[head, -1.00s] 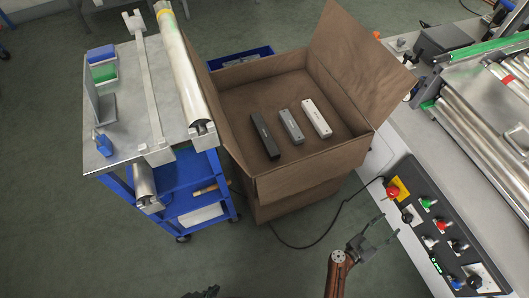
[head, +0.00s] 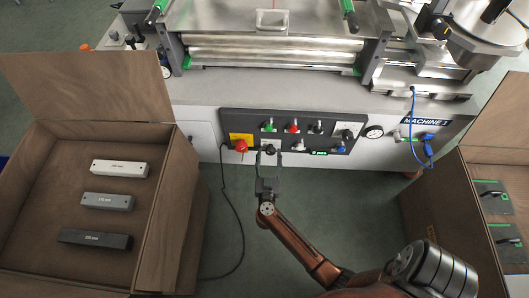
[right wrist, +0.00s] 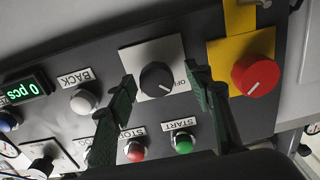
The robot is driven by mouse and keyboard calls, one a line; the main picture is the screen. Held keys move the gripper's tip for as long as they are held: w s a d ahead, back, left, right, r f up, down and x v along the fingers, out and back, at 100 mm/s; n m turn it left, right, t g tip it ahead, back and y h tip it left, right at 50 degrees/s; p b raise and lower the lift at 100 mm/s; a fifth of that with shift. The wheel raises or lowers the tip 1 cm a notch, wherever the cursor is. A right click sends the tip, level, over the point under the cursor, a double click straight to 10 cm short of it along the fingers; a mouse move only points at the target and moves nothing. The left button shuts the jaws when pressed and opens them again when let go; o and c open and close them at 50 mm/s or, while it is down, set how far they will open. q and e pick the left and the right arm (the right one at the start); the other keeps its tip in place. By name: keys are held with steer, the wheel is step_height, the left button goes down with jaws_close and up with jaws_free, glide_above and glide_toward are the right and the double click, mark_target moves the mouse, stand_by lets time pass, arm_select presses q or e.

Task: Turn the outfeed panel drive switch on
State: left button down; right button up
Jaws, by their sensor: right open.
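The outfeed panel (head: 228,120) is a dark control strip on the front of the machine. On it, a black rotary switch (right wrist: 156,80) sits on a white plate with an OFF label (right wrist: 188,78) partly visible at its right in the right wrist view. Its white mark points down and right there. The switch also shows in the head view (head: 270,149). My right gripper (head: 268,160) is open, its two fingers on either side of the switch in the right wrist view (right wrist: 161,75); I cannot tell whether they touch it. My left gripper is out of view.
A green START button (right wrist: 183,143), a red STOP button (right wrist: 137,150) and a white BACK button (right wrist: 83,101) are also near. Open boxes stand left (head: 160,235) and right (head: 425,215).

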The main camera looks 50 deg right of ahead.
steer(key=shift+w+d, duration=0.1)
steer(key=shift+d, duration=0.05)
steer(key=shift+d, duration=0.15)
steer(key=shift+c, duration=0.4)
steer(key=c, duration=1.1)
